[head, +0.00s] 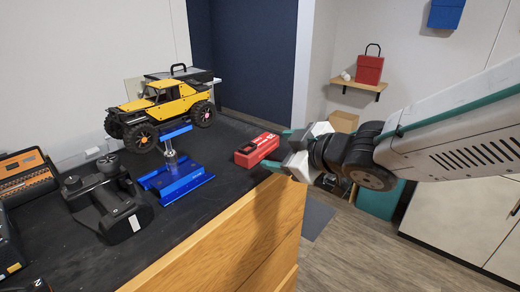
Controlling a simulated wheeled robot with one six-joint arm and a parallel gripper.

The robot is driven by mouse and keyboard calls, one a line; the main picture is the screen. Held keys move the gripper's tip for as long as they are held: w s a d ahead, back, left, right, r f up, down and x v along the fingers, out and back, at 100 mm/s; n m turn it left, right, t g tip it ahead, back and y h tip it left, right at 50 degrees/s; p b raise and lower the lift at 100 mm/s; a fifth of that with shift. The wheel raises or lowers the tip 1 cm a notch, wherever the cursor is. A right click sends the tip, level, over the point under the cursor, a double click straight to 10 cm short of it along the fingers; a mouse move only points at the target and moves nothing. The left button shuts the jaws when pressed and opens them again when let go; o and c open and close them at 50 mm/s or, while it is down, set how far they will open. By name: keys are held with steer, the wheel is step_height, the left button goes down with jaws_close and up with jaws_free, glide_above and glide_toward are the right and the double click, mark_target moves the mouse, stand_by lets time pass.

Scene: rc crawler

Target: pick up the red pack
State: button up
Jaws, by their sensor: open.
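The red pack (257,150) lies flat on the black bench top, near its right edge. It is a small red box with dark and white markings. My gripper (284,153) reaches in from the right, beside the right end of the red pack. Its jaws are open, with teal fingers and pale blocks. One finger lies near the pack's far side and the other by its near right end. I cannot tell whether either finger touches the pack.
A yellow crawler (170,101) sits on a blue stand (176,180) left of the pack. A black transmitter (107,205) and an orange-black charger (25,175) are at the left. A black toolbox (182,74) stands behind. The bench's wooden front (230,240) drops to open floor.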

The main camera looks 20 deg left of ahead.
mark_target(242, 149)
steer(key=a, duration=0.1)
steer(key=s+a+n+y, duration=0.1)
steer(key=a, duration=0.1)
steer(key=shift+f+g, duration=0.2)
steer(key=shift+g, duration=0.2)
steer(key=x, duration=0.7)
steer(key=shift+a+r, duration=0.1)
steer(key=shift+a, duration=0.05)
steer(key=c, duration=1.1)
